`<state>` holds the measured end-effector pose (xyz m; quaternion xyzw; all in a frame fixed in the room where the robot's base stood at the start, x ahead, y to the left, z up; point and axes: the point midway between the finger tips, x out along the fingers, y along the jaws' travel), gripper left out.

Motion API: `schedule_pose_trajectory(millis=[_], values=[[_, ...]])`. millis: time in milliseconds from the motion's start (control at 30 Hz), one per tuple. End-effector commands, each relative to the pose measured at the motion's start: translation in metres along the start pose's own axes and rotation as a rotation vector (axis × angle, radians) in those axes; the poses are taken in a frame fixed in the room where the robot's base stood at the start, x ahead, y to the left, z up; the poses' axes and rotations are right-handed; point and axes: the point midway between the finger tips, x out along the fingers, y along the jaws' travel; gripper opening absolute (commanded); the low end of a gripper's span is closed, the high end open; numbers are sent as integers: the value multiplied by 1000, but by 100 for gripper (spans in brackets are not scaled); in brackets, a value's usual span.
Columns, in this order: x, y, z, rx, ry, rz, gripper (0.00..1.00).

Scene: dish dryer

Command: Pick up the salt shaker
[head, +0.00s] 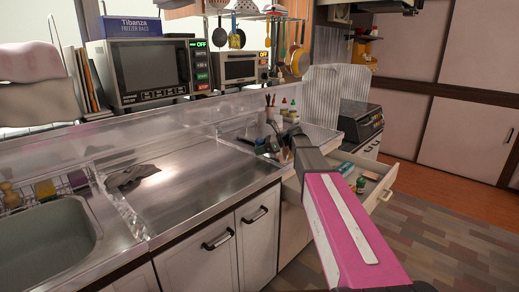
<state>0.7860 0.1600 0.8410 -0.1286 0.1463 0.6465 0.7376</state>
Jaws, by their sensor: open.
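I cannot tell for sure which thing is the salt shaker. Small containers with red and green caps (284,106) stand at the back of the counter by the corner. A small green-topped bottle (361,184) sits in the open drawer. My pink arm reaches from the lower right toward the counter. My gripper (268,147) is at its far end, small and dark over the counter near the capped containers. It looks empty. Its fingers blend with dark items behind, and the wrist partly hides that spot.
The drawer (385,187) stands open right of my arm. A steel sink (45,240) lies at left, with a crumpled dark cloth (132,177) on the counter (190,190). A microwave (150,72) and toaster oven (238,67) stand on the raised shelf. A stove (360,122) is beyond. Floor at right is clear.

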Motion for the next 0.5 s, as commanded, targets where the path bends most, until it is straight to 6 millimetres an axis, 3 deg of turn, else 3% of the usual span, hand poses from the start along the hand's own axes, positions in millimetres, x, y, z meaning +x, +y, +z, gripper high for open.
schedule_pose_trajectory(millis=[133, 167, 300, 500], values=[[0, 0, 0, 0, 0, 0, 74], [0, 0, 0, 0, 0, 0, 68], [0, 0, 0, 0, 0, 0, 22], [-1, 0, 0, 0, 0, 0, 20]])
